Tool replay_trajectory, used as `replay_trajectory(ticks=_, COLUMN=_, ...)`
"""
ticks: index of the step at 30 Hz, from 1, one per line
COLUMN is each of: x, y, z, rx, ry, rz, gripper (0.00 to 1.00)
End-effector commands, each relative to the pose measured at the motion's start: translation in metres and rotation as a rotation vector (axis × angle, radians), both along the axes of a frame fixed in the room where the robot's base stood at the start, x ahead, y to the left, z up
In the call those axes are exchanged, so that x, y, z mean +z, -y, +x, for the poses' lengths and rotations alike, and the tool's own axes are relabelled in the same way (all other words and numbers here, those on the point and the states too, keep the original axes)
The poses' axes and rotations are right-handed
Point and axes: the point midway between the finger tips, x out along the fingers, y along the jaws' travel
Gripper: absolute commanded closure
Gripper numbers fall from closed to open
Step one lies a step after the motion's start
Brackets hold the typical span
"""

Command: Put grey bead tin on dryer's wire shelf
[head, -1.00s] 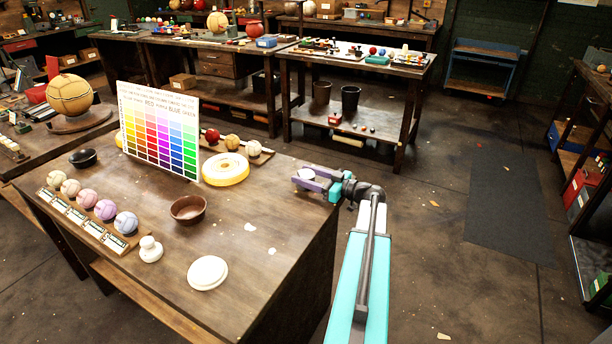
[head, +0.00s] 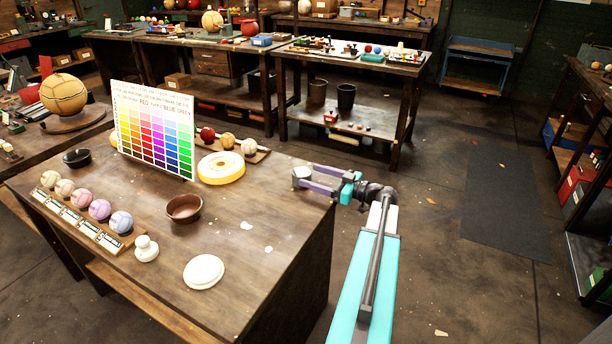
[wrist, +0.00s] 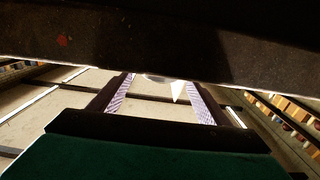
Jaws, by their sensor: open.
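My gripper (head: 301,179) is at the right edge of the near wooden table, with its purple fingers spread. A small pale round thing (head: 302,171), possibly the grey bead tin, shows at the fingertips; I cannot tell whether the fingers touch it. In the wrist view the two patterned fingers (wrist: 163,98) stand apart, with a pale sliver (wrist: 155,77) between their tips, mostly hidden by a dark edge. I cannot make out the dryer or its wire shelf in either view.
The near table (head: 245,262) holds a colour chart (head: 152,130), a yellow ring (head: 221,168), a brown bowl (head: 184,208), a white disc (head: 203,271) and a rack of small balls (head: 85,215). Open floor with a dark mat (head: 508,205) lies to the right.

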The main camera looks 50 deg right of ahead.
Motion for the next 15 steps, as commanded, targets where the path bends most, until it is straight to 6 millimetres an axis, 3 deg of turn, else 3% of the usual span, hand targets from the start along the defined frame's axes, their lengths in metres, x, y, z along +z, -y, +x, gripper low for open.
replay_trajectory(ticks=9, x=0.000, y=0.012, z=-0.047, rx=-0.001, ry=0.001, rz=0.000, gripper=0.30)
replay_trajectory(ticks=15, x=0.000, y=0.016, z=-0.064, rx=0.000, ry=0.000, rz=0.000, gripper=0.30)
